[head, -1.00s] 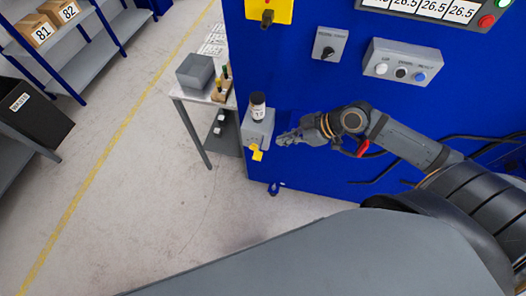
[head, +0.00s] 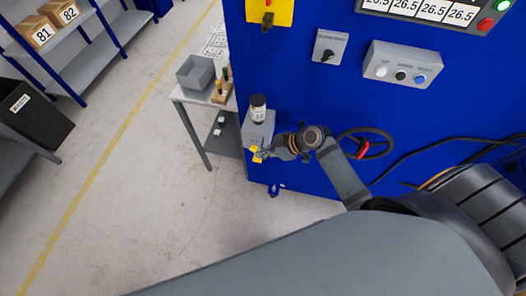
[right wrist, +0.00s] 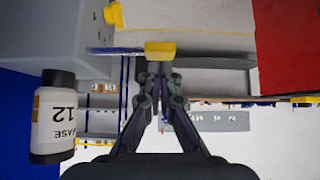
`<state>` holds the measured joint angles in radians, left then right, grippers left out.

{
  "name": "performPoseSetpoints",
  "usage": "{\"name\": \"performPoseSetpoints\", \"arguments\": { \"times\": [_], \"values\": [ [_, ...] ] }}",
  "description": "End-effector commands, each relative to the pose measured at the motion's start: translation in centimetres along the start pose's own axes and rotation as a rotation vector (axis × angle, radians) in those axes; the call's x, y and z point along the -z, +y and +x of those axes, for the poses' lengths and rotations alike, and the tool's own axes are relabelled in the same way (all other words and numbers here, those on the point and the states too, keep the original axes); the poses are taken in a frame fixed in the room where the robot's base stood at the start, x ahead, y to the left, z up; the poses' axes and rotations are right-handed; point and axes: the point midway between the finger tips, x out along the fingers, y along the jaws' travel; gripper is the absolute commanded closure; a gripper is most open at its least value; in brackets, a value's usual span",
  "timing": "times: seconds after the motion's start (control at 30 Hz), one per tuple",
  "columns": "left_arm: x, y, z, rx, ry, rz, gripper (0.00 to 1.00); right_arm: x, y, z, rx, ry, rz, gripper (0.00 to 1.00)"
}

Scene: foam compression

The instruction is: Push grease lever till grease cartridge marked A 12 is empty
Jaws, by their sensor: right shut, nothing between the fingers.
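The grease cartridge (head: 258,107) is a small bottle with a black cap and white label, standing on the grey grease unit (head: 258,131) on the blue machine. In the right wrist view the cartridge (right wrist: 52,120) appears inverted at left, with "12" readable on its label. The yellow grease lever (head: 256,152) sticks out at the unit's lower front. My right gripper (head: 266,154) is shut and empty, with its tips at the lever. In the right wrist view the tips (right wrist: 158,68) are just below the lever's yellow end (right wrist: 160,48); contact is unclear. My left gripper is out of view.
A small table with a grey bin (head: 198,73) stands left of the machine. A red-handled handwheel (head: 366,144) and cables (head: 450,148) are right of my gripper. A control box (head: 403,66) is above.

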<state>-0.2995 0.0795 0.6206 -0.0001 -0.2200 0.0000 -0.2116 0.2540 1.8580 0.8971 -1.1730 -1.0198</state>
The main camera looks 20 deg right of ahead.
Motion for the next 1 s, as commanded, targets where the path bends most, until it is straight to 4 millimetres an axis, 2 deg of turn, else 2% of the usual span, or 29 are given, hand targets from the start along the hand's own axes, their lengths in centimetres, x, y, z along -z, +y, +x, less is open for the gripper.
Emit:
{"name": "performPoseSetpoints", "arguments": {
  "times": [0.4,0.47,0.7,0.8,0.87,0.9,1.0],
  "values": [
    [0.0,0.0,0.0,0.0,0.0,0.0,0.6,-0.5,0.0,0.4,-0.002,0.0,-0.001,1.0],
    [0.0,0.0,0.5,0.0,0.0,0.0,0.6,-0.8,0.0,0.8,-0.015,0.001,-0.014,1.0],
    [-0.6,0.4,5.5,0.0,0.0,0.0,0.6,-3.1,-0.2,3.0,-0.19,0.002,-0.187,1.0],
    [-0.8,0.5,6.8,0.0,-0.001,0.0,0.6,-3.5,-0.2,3.4,-0.246,0.001,-0.244,1.0],
    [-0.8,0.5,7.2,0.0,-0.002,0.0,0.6,-3.6,-0.1,3.5,-0.261,-0.001,-0.259,1.0],
    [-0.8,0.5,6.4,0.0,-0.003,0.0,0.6,-3.1,-0.1,3.0,-0.26,-0.001,-0.259,1.0],
    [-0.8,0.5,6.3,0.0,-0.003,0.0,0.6,-3.1,-0.1,3.0,-0.258,-0.001,-0.257,1.0]
  ]
}}
